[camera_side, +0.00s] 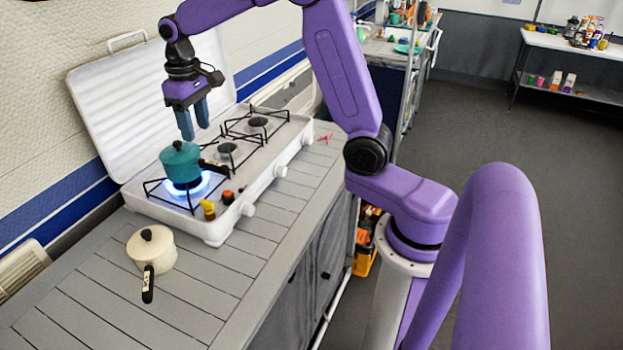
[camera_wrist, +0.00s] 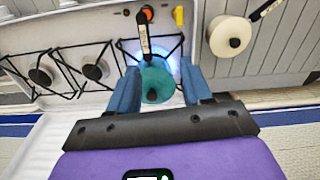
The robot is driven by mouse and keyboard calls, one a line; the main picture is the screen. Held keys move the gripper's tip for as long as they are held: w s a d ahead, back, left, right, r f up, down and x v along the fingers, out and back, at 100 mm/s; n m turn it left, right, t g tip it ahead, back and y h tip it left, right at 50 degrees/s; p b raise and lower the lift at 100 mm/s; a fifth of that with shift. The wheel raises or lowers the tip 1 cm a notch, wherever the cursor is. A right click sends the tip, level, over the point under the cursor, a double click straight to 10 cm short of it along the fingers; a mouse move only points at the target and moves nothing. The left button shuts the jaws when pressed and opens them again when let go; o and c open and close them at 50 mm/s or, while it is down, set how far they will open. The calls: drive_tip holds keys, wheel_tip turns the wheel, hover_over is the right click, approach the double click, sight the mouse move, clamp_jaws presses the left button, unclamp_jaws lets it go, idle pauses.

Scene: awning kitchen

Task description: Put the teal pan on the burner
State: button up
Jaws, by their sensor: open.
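The teal pan (camera_side: 180,164) with a dark lid knob sits on the front-left burner (camera_side: 190,187) of the white stove, over a lit blue flame. Its black handle points right across the stove in the side view. My gripper (camera_side: 195,137) is above the pan with its blue fingers pointing down, open and empty. In the wrist view the pan (camera_wrist: 156,84) shows between and beyond the two fingertips of my gripper (camera_wrist: 158,82), and the blue glow shows beside it. The fingers look apart from the pan.
A cream pan (camera_side: 158,254) with a black handle stands on the slatted counter (camera_side: 200,288) left of the stove. Small yellow and red-black items (camera_side: 209,210) sit at the stove's front edge. The raised white lid (camera_side: 135,95) stands behind. Two other burners are empty.

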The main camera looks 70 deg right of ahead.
drive_tip(key=s+a+n, duration=0.3)
drive_tip(key=s+a, duration=0.3)
drive_tip(key=s, duration=0.1)
drive_tip(key=s+f+n, duration=0.2)
drive_tip(key=s+n, duration=0.2)
drive_tip(key=s, duration=0.9)
drive_tip(key=s+f+n, duration=0.1)
drive_tip(key=s+n, duration=0.3)
drive_tip(key=s, duration=0.9)
drive_tip(key=shift+s+f+n, duration=0.25)
drive_tip(key=shift+f+n, duration=0.05)
drive_tip(key=shift+f, duration=0.05)
